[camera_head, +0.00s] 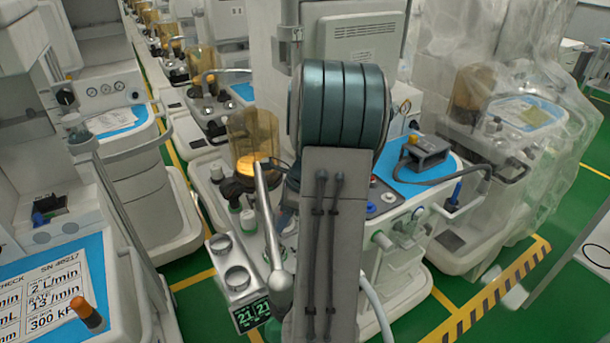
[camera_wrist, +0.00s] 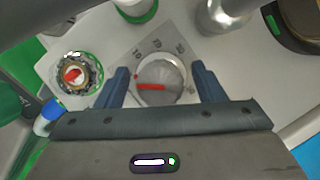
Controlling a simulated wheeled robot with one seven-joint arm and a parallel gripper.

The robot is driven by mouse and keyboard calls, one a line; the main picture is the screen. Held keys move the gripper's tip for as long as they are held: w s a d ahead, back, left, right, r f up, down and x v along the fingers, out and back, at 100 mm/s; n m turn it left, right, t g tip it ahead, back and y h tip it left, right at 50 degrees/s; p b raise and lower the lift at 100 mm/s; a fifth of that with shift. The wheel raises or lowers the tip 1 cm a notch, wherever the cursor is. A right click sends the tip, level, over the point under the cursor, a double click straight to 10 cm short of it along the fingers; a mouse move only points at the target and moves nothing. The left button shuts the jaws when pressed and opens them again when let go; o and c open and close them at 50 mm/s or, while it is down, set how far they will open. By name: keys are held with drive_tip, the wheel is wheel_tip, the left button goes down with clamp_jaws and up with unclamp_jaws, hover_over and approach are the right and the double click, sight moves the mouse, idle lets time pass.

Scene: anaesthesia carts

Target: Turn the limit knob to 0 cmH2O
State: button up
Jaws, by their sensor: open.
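The limit knob (camera_wrist: 162,76) is a round, pale grey knob with a red bar across it, on a grey plate in the wrist view. Printed scale numbers arc around its far side, and a small red dot is at its left. The red bar lies nearly level in the picture, toward the knob's left. My gripper (camera_wrist: 162,78) is open, with one dark blue finger on each side of the knob. Gaps show between the fingers and the knob. In the head view my arm hides the knob and the gripper.
A round fitting with a red centre and green ring (camera_wrist: 76,74) is left of the knob. A metal cylinder (camera_wrist: 226,14) stands at the upper right.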

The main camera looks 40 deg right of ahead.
drive_tip(key=shift+d+r+m, duration=0.1)
drive_tip(key=shift+r+m, duration=0.05)
drive_tip(key=shift+m, duration=0.35)
drive_tip(key=a+p+v, duration=0.1)
drive_tip(key=p+v, duration=0.1)
drive_tip(key=v, duration=1.3)
drive_tip(key=shift+s+p, duration=0.25)
drive_tip(key=shift+p, duration=0.05)
drive_tip(key=shift+r, duration=0.15)
